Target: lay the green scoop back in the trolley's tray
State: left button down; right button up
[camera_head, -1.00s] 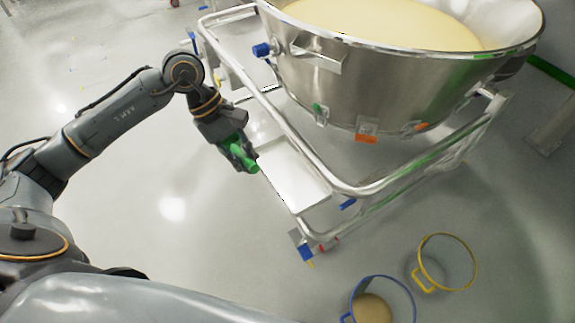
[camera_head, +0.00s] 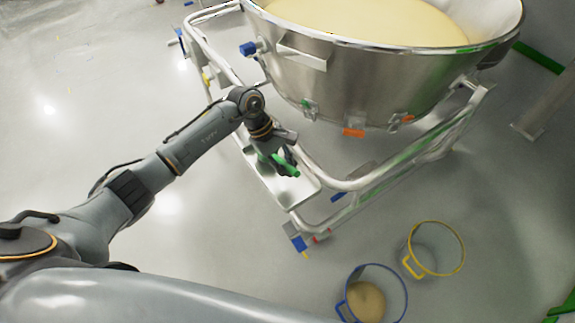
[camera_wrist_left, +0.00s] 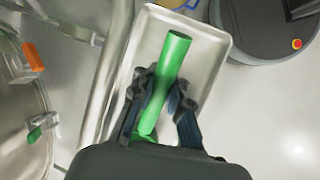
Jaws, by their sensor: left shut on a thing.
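The green scoop (camera_head: 284,165) is in my left gripper (camera_head: 282,160), which is shut on it. In the left wrist view the scoop's green handle (camera_wrist_left: 172,62) runs between the fingertips of the left gripper (camera_wrist_left: 161,92). The trolley's tray (camera_head: 292,191) is a shallow pale metal tray on the side of the trolley frame. In the left wrist view the tray (camera_wrist_left: 212,60) lies behind the scoop, so the scoop is over it. I cannot tell whether the scoop touches the tray. The gripper hides part of the scoop. My right gripper is not in view.
The large steel bowl (camera_head: 385,78) of pale powder stands on the trolley beside the tray. The trolley's tube rail (camera_head: 360,184) runs along the tray. A blue-rimmed bucket (camera_head: 398,305) and a yellow-rimmed bucket (camera_head: 459,262) stand on the floor at lower right. Floor at left is clear.

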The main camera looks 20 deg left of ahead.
pick_arm(q)
jog(key=shift+f, duration=0.15)
jog(key=shift+f+b, duration=0.2)
jog(key=shift+b, duration=0.1)
jog(key=c, duration=1.3)
grip_release()
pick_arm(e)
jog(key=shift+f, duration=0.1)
pick_arm(q)
jog(key=shift+r, duration=0.15)
